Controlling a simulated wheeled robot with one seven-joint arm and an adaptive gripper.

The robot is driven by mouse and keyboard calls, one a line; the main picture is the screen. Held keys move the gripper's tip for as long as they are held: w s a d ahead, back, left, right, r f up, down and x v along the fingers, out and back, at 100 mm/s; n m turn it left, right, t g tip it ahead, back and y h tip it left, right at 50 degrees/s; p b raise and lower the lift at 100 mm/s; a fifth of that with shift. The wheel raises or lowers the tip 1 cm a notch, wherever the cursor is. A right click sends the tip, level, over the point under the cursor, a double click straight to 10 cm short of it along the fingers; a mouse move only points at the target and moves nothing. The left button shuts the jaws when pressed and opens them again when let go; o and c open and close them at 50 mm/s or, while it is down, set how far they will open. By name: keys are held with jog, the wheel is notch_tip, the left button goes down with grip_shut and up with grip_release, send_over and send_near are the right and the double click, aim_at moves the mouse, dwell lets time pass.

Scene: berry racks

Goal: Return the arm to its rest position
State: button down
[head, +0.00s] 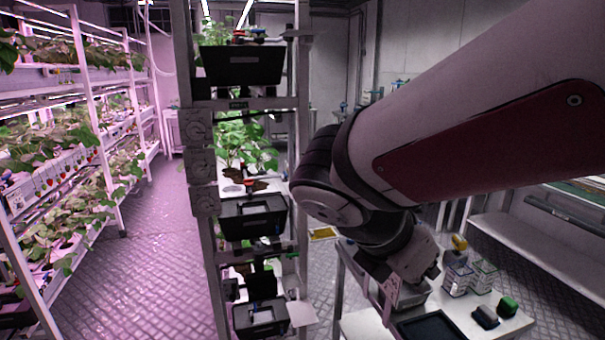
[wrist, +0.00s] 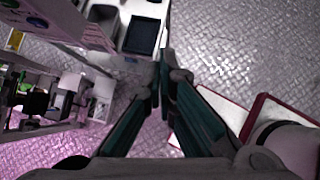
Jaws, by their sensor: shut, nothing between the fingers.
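My arm (head: 480,110) reaches in from the upper right of the head view and bends down at its wrist (head: 395,245) over the small table. In the wrist view my gripper (wrist: 163,68) has its two teal fingers drawn together at the tips, with nothing seen between them. It points down past the edge of the table (wrist: 120,50), with bare floor beside it. In the head view the fingers are hard to make out behind the wrist.
A tall rack (head: 205,225) with plants and black bins (head: 252,218) stands left of my arm. The table holds a black tray (head: 428,326), clear boxes (head: 457,277) and a green-topped item (head: 508,306). Plant shelves (head: 85,130) line the left; the aisle floor (head: 140,260) is clear.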

jog(key=s+d+m+y, duration=0.1)
jog(key=s+m+y, duration=0.2)
jog(key=m, duration=0.8)
jog(key=s+d+r+m+t+y, duration=0.1)
jog(key=s+m+y, duration=0.3)
jog(key=s+m, duration=0.3)
jog(key=m, duration=0.5)
jog(key=shift+s+d+m, duration=0.15)
jog(key=shift+d+m, duration=0.15)
